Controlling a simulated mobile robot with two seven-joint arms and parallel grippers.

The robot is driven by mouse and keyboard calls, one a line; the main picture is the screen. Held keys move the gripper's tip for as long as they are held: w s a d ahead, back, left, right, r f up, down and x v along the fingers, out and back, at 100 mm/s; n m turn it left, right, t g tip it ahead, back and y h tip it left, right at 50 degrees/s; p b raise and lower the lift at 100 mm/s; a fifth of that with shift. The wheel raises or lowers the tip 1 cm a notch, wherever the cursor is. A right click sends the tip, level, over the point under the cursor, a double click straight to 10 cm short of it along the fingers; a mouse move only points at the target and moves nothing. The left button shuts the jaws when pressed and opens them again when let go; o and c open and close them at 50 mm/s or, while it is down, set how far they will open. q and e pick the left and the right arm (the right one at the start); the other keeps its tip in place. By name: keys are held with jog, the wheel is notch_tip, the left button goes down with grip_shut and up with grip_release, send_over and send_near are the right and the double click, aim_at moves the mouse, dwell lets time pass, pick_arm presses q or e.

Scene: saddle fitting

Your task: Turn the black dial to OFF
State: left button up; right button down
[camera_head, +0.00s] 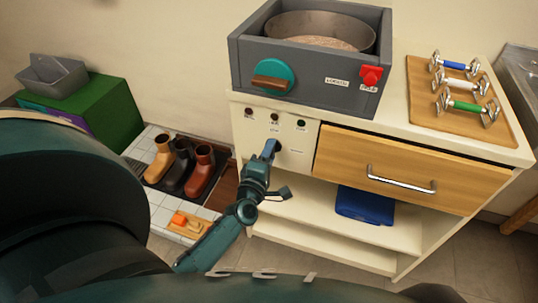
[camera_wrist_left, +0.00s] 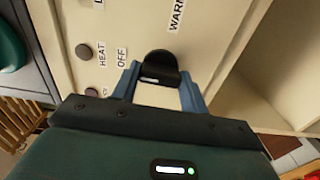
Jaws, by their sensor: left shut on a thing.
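The black dial (camera_wrist_left: 160,67) is on the cream front panel (camera_wrist_left: 225,25), between the two blue fingers of my left gripper (camera_wrist_left: 158,78) in the left wrist view. The fingers are shut on it, one at each side. Printed labels HEAT and OFF (camera_wrist_left: 122,58) lie left of the dial, and WARM (camera_wrist_left: 177,16) lies above it in that picture. I cannot tell which label the dial points to. In the head view my left gripper (camera_head: 270,150) reaches the panel (camera_head: 297,155) left of the drawer and hides the dial. My right gripper is not in view.
A grey unit (camera_head: 310,92) with a pan, teal knob (camera_head: 272,77) and red switch (camera_head: 371,76) stands above the panel. A wooden drawer (camera_head: 410,165) is to the right. A blue item (camera_head: 364,205) lies on the shelf below. Boots (camera_head: 180,165) stand on the left.

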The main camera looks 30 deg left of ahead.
pick_arm(q)
jog(key=shift+n, duration=0.3)
jog(key=o, duration=1)
jog(key=shift+s, duration=0.1)
jog(key=v, duration=1.3)
jog(key=shift+d, duration=0.1)
jog(key=shift+r, duration=0.1)
